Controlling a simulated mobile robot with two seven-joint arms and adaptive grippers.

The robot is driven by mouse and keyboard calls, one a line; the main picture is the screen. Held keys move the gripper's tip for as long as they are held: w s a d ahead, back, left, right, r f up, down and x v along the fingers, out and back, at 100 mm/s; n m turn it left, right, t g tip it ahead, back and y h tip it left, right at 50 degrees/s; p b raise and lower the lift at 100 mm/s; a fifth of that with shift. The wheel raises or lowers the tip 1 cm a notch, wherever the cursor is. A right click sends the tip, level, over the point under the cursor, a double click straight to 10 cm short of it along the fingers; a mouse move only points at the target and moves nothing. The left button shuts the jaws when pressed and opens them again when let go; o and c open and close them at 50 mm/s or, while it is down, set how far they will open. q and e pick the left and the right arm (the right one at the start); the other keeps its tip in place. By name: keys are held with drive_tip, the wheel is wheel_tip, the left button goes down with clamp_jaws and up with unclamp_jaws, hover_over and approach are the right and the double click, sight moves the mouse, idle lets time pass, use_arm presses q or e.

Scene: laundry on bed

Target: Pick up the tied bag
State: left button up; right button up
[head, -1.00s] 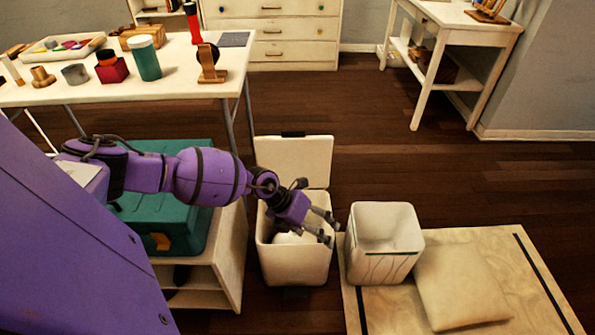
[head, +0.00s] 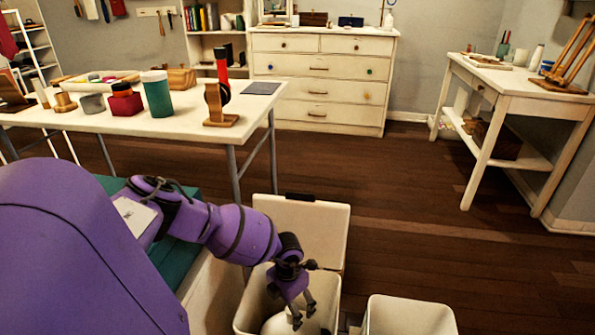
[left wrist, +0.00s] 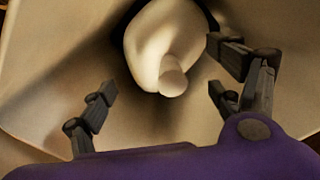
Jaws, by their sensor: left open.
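The tied bag (head: 282,323) is white and sits inside an open white bin (head: 243,314) with its lid up. In the left wrist view the bag (left wrist: 150,40) shows as a rounded pale shape with a stubby knot (left wrist: 173,80) pointing toward me. My left gripper (head: 304,314) points down into the bin's opening, just above the bag. Its fingers (left wrist: 162,90) are spread and empty, with the knot ahead of the gap between them. The bag's lower part is hidden, and my right gripper is in no view.
The raised lid (head: 310,230) stands behind the bin. A second white bin (head: 408,318) is close on the right. A white table (head: 130,125) with jars is at the left, with a teal case (head: 185,250) below it. Wooden floor at the right is clear.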

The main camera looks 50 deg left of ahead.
sight(290, 318)
use_arm(q)
drive_tip(key=shift+s+d+f, duration=0.1)
drive_tip(key=shift+d+f, duration=0.05)
drive_tip(key=shift+f, duration=0.7)
drive_tip(key=f+b, duration=0.1)
drive_tip(key=f, duration=0.1)
drive_tip(key=f+b, duration=0.1)
drive_tip(key=shift+s+d+f+b, duration=0.1)
drive_tip(key=shift+d+f+b, duration=0.2)
drive_tip(key=shift+d+f, duration=0.1)
drive_tip(key=shift+a+f, duration=0.1)
drive_tip(key=shift+f, duration=0.3)
drive_tip(key=shift+r, duration=0.1)
drive_tip(key=shift+c, duration=1.8)
clamp_jaws()
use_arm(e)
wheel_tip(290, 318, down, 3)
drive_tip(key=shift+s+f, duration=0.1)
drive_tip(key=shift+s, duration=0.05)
